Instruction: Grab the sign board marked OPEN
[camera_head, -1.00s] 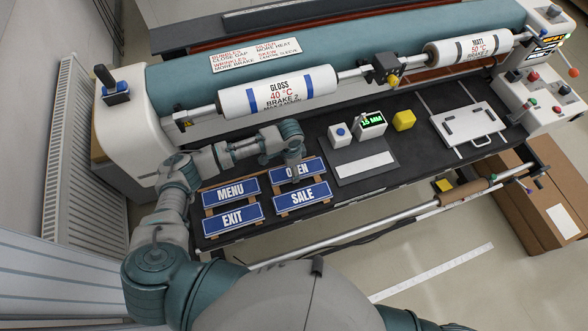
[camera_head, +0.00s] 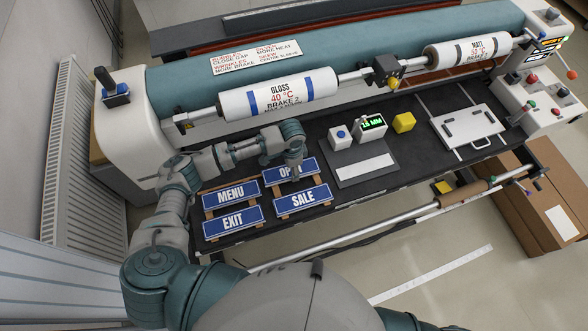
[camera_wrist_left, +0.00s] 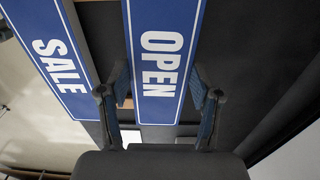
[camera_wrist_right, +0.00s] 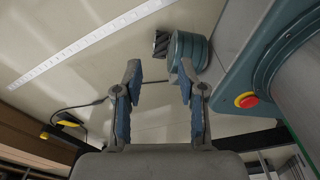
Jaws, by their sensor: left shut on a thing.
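The OPEN sign board (camera_head: 284,171), blue with white letters, lies at the back right of the group of signs on the black bench. My left gripper (camera_head: 297,170) is over its right part and hides some of the letters. In the left wrist view the OPEN board (camera_wrist_left: 163,30) runs between the two fingers of the left gripper (camera_wrist_left: 161,86), which is shut on it across its width. My right gripper (camera_wrist_right: 161,72) is open and empty in the right wrist view, above the floor.
The SALE board (camera_head: 303,199) lies just in front, the MENU board (camera_head: 231,193) to the left, and the EXIT board (camera_head: 233,222) front left. A grey plate (camera_head: 365,169) lies to the right. The GLOSS roller (camera_head: 280,93) is behind.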

